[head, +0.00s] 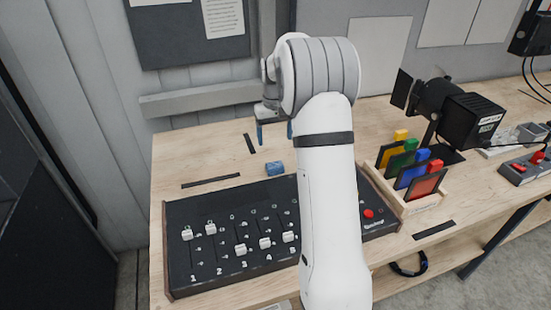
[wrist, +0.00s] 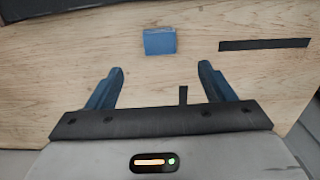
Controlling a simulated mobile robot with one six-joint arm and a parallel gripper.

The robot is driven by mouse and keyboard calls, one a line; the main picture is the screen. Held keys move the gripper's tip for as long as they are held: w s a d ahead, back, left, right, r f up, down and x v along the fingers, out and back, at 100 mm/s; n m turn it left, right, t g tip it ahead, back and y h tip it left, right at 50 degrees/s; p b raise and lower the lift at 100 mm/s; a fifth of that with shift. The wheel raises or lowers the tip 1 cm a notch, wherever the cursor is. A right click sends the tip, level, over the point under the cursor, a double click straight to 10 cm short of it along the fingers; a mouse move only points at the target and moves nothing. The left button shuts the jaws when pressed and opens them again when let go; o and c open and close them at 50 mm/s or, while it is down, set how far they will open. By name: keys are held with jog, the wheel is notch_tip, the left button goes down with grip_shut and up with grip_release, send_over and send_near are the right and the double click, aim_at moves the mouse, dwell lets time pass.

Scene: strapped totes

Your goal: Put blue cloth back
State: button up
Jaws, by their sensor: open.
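A small blue folded piece (head: 274,168), which looks like the blue cloth, lies on the wooden table just behind the black fader console. In the wrist view the blue cloth (wrist: 159,41) shows as a flat-sided block on bare wood, beyond and between my fingertips. My gripper (head: 274,134) hangs over the table behind the cloth, with its two blue fingers apart. In the wrist view my gripper (wrist: 160,70) is open with nothing between the fingers. The fingers do not touch the cloth.
The fader console (head: 230,240) fills the table front, partly hidden by my arm. A wooden rack (head: 408,205) holds coloured frames at its right. A black spotlight (head: 470,120) stands behind the rack. Black tape strips (head: 211,181) mark the table. Bare wood surrounds the cloth's rear side.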

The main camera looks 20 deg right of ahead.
jog(key=s+a+r+t, duration=0.1)
jog(key=s+a+r, duration=0.35)
jog(key=s, duration=0.35)
jog(key=s+a+r+t, duration=0.1)
jog(key=s+a+r, duration=0.35)
jog(key=s, duration=0.35)
jog(key=s+a, duration=0.2)
jog(key=s, duration=0.6)
jog(key=s+a+f+t, duration=0.1)
jog(key=s+a, duration=0.1)
jog(key=s, duration=0.7)
jog(key=shift+s+f+n, duration=0.15)
jog(key=shift+f+n, duration=0.15)
jog(key=shift+n, duration=0.1)
